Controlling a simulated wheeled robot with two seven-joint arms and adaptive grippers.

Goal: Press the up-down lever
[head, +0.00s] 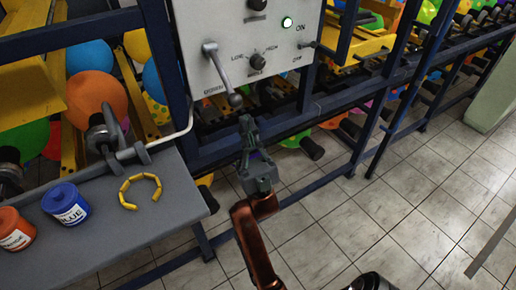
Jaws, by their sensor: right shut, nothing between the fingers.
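The control panel (262,30) is a pale box on the blue frame, with a lit green button, a knob and markings such as "ON" and "LOW". A grey lever (222,72) with a rounded end hangs down at the panel's lower left. My right gripper (245,122) is just below the lever's lower end, pointing up toward the panel, with its fingers together and empty. The gripper looks apart from the lever, though the exact gap in depth is hard to tell. My left gripper does not show.
A grey table (170,190) at the left holds a blue paint can (65,205), an orange can (15,230) and a yellow segmented ring (140,191). Blue frame bars and balloons, including an orange one (96,98), stand behind. The tiled floor (400,200) at the right is clear.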

